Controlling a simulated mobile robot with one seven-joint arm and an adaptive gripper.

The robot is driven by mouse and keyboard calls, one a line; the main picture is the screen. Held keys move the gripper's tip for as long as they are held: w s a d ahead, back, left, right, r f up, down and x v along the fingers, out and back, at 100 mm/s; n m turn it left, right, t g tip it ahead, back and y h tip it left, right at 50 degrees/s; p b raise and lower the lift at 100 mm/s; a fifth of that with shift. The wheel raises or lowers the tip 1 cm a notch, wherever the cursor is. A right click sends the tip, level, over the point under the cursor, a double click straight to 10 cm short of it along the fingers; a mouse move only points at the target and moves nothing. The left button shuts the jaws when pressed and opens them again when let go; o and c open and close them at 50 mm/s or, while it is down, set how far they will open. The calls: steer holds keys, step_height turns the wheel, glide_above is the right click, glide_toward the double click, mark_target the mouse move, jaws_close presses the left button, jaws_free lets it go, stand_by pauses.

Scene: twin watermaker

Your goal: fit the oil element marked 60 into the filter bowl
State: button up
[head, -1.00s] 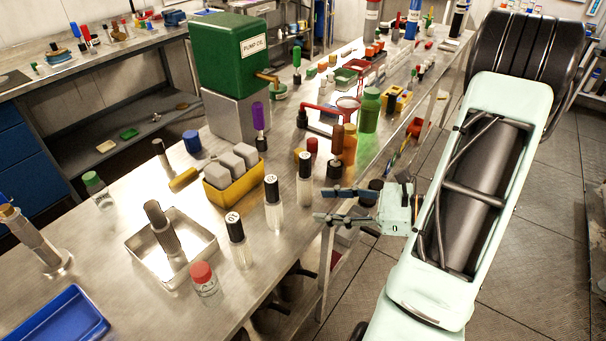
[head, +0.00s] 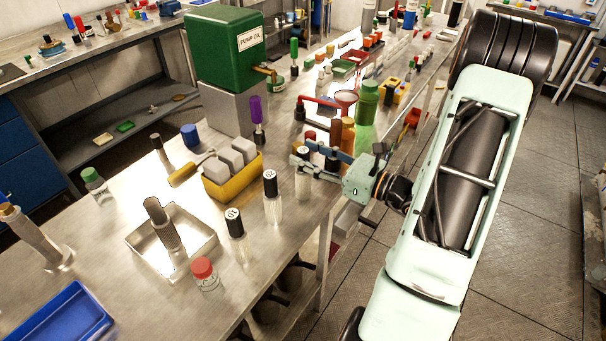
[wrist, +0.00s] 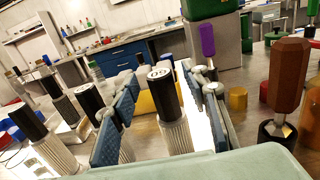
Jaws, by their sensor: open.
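Three black-capped pale ribbed elements stand upright in a row: a near one (head: 236,240), a middle one (head: 271,195) and a far one (head: 303,187). My gripper (head: 303,154) is open at the far one. In the wrist view, its blue-padded fingers (wrist: 165,112) lie on either side of an element (wrist: 173,134), with gaps visible. That cap bears a white mark, too small to read surely. A dark ribbed cylinder (head: 162,228) leans in a square metal tray (head: 205,244). A tilted clear cylinder with a brass-coloured top (head: 40,243) stands at left; I cannot tell whether it is the filter bowl.
A yellow bin (head: 238,186) with grey blocks stands behind the row. A red-capped jar (head: 206,275) and a blue tray (head: 60,322) are nearer. Green (head: 366,115) and orange bottles stand close beyond my gripper. Bare bench lies between the tray and yellow bin.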

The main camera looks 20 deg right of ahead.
steer(key=shift+x, duration=0.85)
steer(key=shift+c, duration=0.4)
jaws_close()
